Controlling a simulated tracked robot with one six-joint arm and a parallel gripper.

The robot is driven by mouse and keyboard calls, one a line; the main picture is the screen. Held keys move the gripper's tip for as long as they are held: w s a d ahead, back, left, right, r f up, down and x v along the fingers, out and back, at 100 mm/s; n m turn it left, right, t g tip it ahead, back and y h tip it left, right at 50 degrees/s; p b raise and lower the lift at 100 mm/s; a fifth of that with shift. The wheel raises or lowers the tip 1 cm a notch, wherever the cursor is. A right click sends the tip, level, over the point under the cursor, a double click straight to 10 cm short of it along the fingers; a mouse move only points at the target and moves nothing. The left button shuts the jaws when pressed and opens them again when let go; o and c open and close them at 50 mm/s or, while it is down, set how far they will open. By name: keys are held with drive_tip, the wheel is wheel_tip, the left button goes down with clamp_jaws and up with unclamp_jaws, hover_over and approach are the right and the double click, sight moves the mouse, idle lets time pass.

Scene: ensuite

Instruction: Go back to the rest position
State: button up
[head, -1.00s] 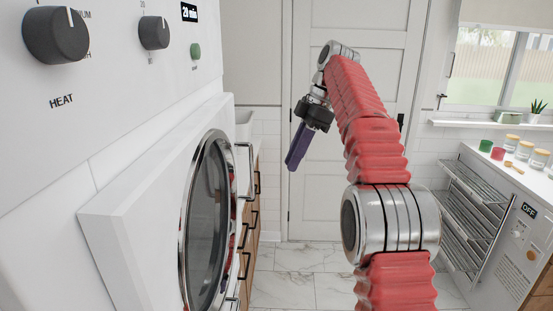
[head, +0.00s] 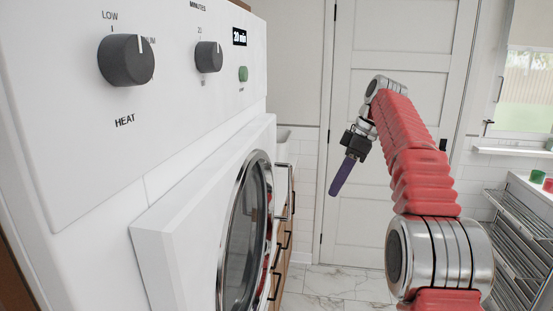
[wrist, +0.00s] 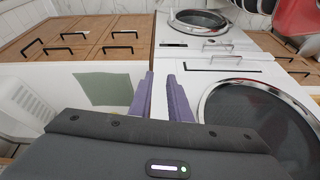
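My gripper (head: 337,190) is raised in the air in front of the white door, at the end of my bent red arm. Its purple fingers point down and slightly left in the head view. In the wrist view, the two fingers of my gripper (wrist: 161,76) stand a little apart with a narrow gap. Nothing is held between them. It is clear of the dryer, whose round door (head: 245,240) is at the left in the head view. In the wrist view, the round door (wrist: 265,125) is right of the fingers.
The white panel (head: 175,100) with dark knobs fills the left of the head view. Wooden drawers (head: 283,240) with black handles stand beyond it. A closed white door (head: 400,40) is behind my arm. A metal rack (head: 515,240) is at the right. Marble floor (head: 325,280) shows between.

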drive_tip(key=s+d+f+m+t+h, duration=0.1)
drive_tip(key=s+d+f+m+h, duration=0.1)
drive_tip(key=s+f+m, duration=0.55)
drive_tip(key=s+a+f+m+t, duration=0.1)
drive_tip(key=s+f+m, duration=0.1)
drive_tip(key=s, duration=0.8)
drive_tip(key=s+a+f+m+t+h, duration=0.1)
drive_tip(key=s+f+m, duration=0.1)
drive_tip(key=s, duration=0.8)
drive_tip(key=s+a+f+m+t+h, duration=0.1)
drive_tip(key=s+f+m, duration=0.1)
drive_tip(key=s, duration=0.8)
drive_tip(key=shift+s+a+f+m+t, duration=0.15)
drive_tip(key=shift+a+f+m+t, duration=0.1)
drive_tip(key=shift+f+m+t, duration=0.25)
